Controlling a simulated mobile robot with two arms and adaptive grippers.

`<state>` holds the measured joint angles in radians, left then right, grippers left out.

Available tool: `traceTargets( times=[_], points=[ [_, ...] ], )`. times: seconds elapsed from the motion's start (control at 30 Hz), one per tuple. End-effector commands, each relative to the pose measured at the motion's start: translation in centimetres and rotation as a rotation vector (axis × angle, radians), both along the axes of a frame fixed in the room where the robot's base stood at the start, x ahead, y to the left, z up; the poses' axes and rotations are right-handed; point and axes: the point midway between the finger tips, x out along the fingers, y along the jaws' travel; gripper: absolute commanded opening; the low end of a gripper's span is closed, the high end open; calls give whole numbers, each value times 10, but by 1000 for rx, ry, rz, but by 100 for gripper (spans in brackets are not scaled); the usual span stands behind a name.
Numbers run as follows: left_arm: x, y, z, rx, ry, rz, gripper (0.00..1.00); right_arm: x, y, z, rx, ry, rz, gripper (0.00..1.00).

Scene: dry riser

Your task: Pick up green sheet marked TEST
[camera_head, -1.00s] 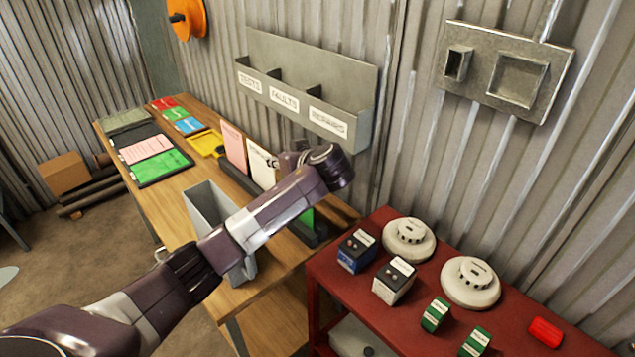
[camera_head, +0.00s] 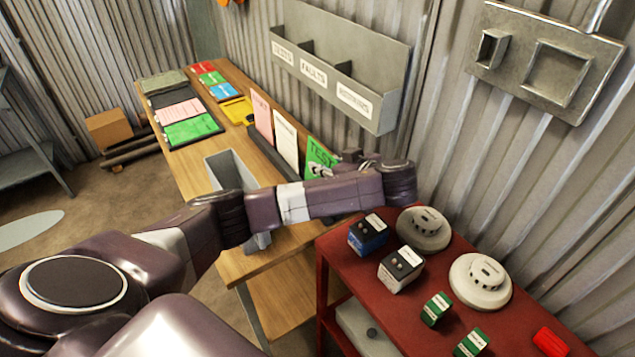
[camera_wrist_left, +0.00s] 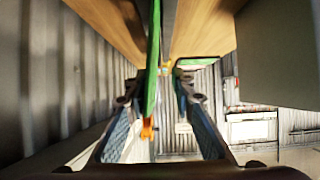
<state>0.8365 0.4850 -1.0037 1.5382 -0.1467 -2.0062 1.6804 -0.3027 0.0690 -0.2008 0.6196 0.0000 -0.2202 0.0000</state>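The green sheet marked TEST (camera_head: 319,153) stands upright in a dark rack (camera_head: 262,160) on the wooden bench, at the near end of a row behind a white and a pink sheet. My left gripper (camera_head: 317,170) is at its lower right part, partly hidden by its own arm. In the left wrist view the green sheet (camera_wrist_left: 153,62) shows edge-on between the two fingers of my left gripper (camera_wrist_left: 155,95). The fingers are apart, with a clear gap on the right side of the sheet. My right gripper is not in view.
A grey wall holder (camera_head: 335,75) with labelled pockets hangs above the rack. A grey bin (camera_head: 228,170) stands on the bench (camera_head: 190,175) beside my arm. A red cart (camera_head: 385,305) with detectors and small boxes stands at the near right, close to my forearm.

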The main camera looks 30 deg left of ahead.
Motion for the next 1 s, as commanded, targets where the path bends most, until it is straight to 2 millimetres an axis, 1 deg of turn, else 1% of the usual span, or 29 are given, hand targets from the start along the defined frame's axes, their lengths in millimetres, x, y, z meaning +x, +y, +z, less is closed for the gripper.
traceTargets(
  times=[0.03,0.07,0.1,0.13,0.27,0.47,0.5,0.57,0.7,1.0],
  points=[
    [1,9,-9,5,-1,2,23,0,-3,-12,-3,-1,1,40],
    [2,12,-11,5,-2,2,23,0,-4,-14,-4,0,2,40],
    [4,16,-7,4,1,3,23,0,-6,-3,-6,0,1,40],
    [5,19,-9,4,2,3,23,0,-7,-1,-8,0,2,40],
    [8,26,-15,1,3,1,23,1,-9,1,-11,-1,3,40],
    [8,26,-17,0,2,0,23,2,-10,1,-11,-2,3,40],
    [8,26,-17,0,2,0,22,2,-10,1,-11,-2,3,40],
    [8,26,-17,0,2,0,16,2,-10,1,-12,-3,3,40],
    [9,26,-17,1,2,-1,0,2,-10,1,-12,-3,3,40],
    [9,26,-16,1,2,-1,0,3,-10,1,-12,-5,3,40]
  ],
)
